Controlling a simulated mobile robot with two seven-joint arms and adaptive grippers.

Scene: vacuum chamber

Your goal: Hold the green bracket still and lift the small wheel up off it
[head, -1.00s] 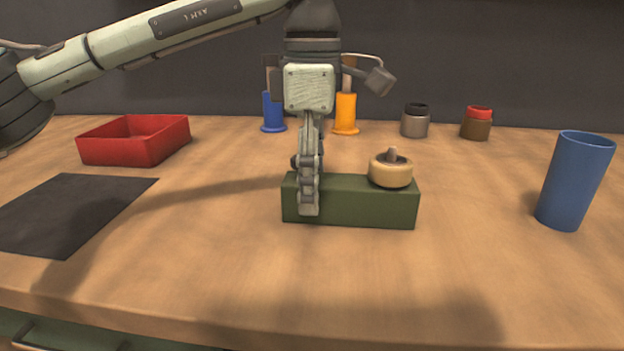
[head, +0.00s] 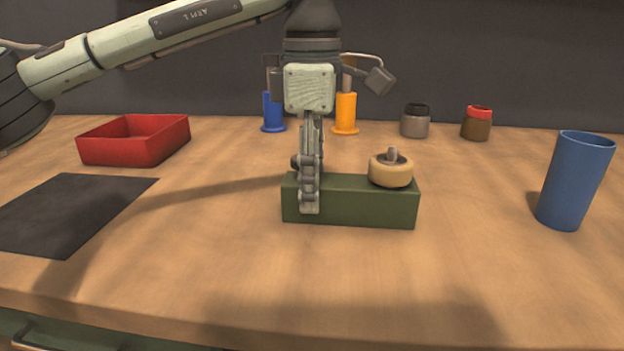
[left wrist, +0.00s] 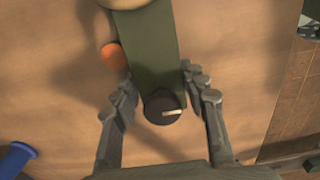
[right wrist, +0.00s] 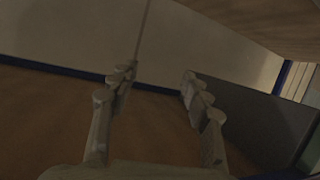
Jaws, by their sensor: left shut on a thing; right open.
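The green bracket (head: 365,207) is a long block lying on the table in the middle of the head view. The small wheel (head: 391,172), a tan ring with a grey pin up its centre, sits on top of the bracket's right end. Its edge shows at the top of the left wrist view (left wrist: 122,3). My left gripper (head: 309,205) is shut on the bracket's left end from above. A dark round knob (left wrist: 164,107) on that end shows between its fingers. My right gripper (right wrist: 155,85) is open and empty, seen only in the right wrist view.
A red tray (head: 120,152) and a dark mat (head: 75,213) lie left. A blue cup (head: 573,180) stands right. Blue (head: 273,113) and orange (head: 345,115) stands and two jars (head: 415,122) (head: 477,124) are behind. The table in front of the bracket is clear.

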